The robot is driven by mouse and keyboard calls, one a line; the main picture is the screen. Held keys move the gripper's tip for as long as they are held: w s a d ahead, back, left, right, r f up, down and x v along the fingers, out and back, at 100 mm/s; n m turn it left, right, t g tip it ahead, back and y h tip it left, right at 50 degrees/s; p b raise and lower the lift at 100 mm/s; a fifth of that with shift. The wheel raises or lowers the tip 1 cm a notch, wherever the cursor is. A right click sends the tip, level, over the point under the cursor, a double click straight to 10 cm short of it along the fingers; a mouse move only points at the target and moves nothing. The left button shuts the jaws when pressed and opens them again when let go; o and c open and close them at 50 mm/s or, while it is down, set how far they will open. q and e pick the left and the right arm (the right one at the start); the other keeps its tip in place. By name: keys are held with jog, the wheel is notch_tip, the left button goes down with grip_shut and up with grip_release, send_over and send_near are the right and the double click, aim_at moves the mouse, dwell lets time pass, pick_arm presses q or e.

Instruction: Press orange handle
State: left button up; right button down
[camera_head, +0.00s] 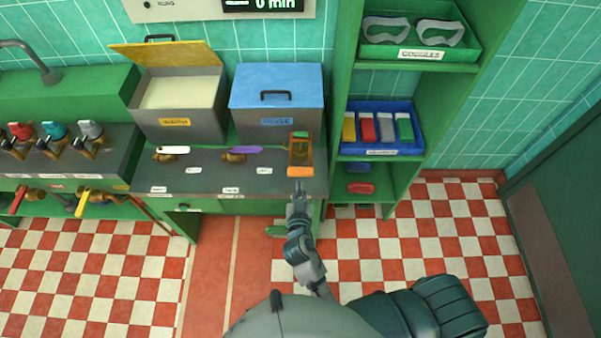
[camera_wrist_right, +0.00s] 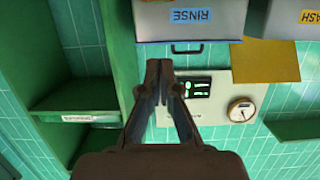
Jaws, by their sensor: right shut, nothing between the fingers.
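The orange handle (camera_head: 300,172) is a short bar at the front of a small brown-framed fixture (camera_head: 300,152) at the right end of the counter. A green piece sits at the fixture's back. My right gripper (camera_head: 299,187) is shut and empty, just in front of the orange handle and pointing towards it. I cannot tell from the head view whether its tips touch the handle. The right wrist view shows the shut fingers (camera_wrist_right: 158,68) with nothing between them; the handle does not show there. My left gripper is not in view.
Behind the fixture stand the blue-lidded rinse bin (camera_head: 276,95) and the open wash bin (camera_head: 180,97). A white handle (camera_head: 173,150) and a purple handle (camera_head: 245,150) lie to the left on the counter (camera_head: 210,178). A green shelf (camera_head: 345,110) rises close on the right.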

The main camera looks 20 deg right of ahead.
jog(key=p, duration=0.1)
send_over(300, 173)
notch_tip(300, 173, down, 3)
jog(key=f, duration=0.1)
jog(key=s+f, duration=0.1)
jog(key=shift+f, duration=0.3)
jog(key=shift+a+f, duration=0.2)
jog(key=shift+f, duration=0.3)
jog(key=shift+d, duration=0.15)
